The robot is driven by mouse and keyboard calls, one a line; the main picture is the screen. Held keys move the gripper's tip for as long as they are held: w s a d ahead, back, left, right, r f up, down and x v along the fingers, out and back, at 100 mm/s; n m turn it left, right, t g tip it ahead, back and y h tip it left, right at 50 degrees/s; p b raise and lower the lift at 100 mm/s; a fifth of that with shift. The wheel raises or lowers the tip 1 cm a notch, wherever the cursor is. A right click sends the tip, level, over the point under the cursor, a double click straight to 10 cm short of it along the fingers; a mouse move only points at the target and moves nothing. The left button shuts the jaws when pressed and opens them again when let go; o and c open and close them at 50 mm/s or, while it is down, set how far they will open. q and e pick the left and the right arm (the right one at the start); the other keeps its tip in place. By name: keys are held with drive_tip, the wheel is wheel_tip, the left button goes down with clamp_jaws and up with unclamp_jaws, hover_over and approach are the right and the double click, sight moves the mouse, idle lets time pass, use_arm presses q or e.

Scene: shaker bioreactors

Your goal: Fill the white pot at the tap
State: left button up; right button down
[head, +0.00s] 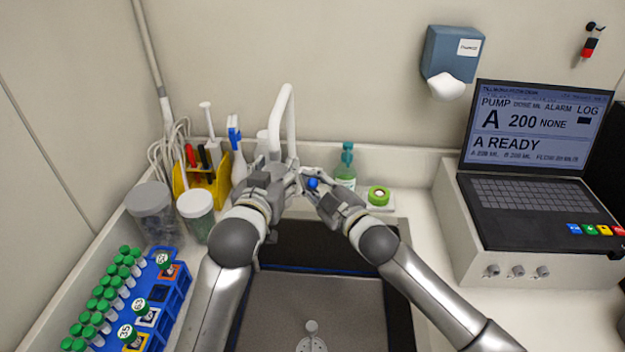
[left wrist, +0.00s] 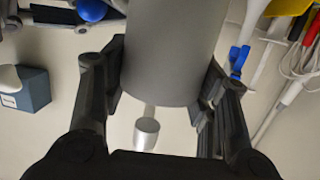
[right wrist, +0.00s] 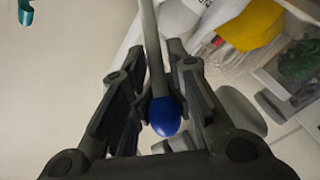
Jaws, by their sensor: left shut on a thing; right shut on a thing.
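The white tap (head: 287,105) rises at the back of the sink, its spout curving over toward me. My left gripper (head: 284,178) is at the tap, shut on a smooth cylinder (left wrist: 175,50) that looks grey in shade. It appears to be the pot, but its mouth and any water inside are hidden. A short metal cylinder, perhaps the spout end (left wrist: 147,132), shows beyond it. My right gripper (right wrist: 160,100) is shut around a pale lever with a blue knob (right wrist: 165,116) beside the tap. The knob also shows in the head view (head: 312,183).
A yellow caddy (head: 215,190), jars (head: 152,208) and a blue tube rack (head: 172,300) stand left. A green bottle (head: 346,165) and green tape roll (head: 378,195) are close right. A laptop (head: 530,150) reads A READY.

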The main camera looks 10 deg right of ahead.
drive_tip(key=shift+s+f+n+t+y, duration=0.15)
drive_tip(key=shift+s+f+n+t, duration=0.15)
drive_tip(key=shift+f, duration=0.25)
drive_tip(key=shift+s+f+n+t+y, duration=0.2)
drive_tip(key=shift+s+f+t, duration=0.1)
drive_tip(key=shift+f, duration=0.2)
drive_tip(key=c, duration=1.6)
unclamp_jaws()
drive_tip(key=shift+r, duration=0.1)
drive_tip(key=shift+o, duration=0.5)
drive_tip(key=shift+s+d+r, duration=0.1)
drive_tip(key=shift+s+d, duration=0.1)
drive_tip(key=v, duration=1.2)
